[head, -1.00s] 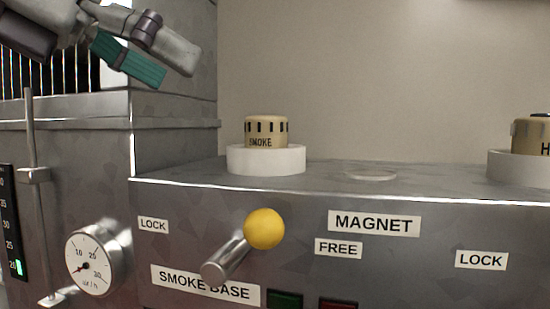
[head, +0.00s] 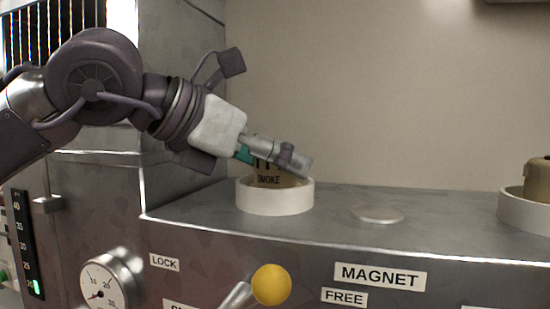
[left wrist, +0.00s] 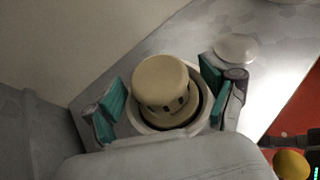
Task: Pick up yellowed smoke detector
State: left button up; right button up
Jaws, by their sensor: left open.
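The yellowed smoke detector (head: 268,178) is a tan cylinder with dark slots and the word SMOKE. It sits in a white ring base (head: 275,200) on the metal bench top. My left gripper (head: 276,166) reaches down over it from the left and hides its upper part. In the left wrist view the detector (left wrist: 164,90) stands between the two teal-padded fingers of my left gripper (left wrist: 168,100). The fingers are open, one on each side of the ring, with gaps to the detector. My right gripper is not in view.
A second tan detector (head: 538,178) sits in another white ring (head: 525,211) at the right edge. A flat pale disc (head: 377,214) lies between the rings. A yellow-knobbed lever (head: 271,285) projects from the front panel, beside a round gauge (head: 103,288).

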pick_arm(q)
jog(key=shift+w+d+f, duration=0.1)
jog(key=shift+d, duration=0.05)
jog(key=c, duration=1.3)
jog(key=shift+c, duration=0.2)
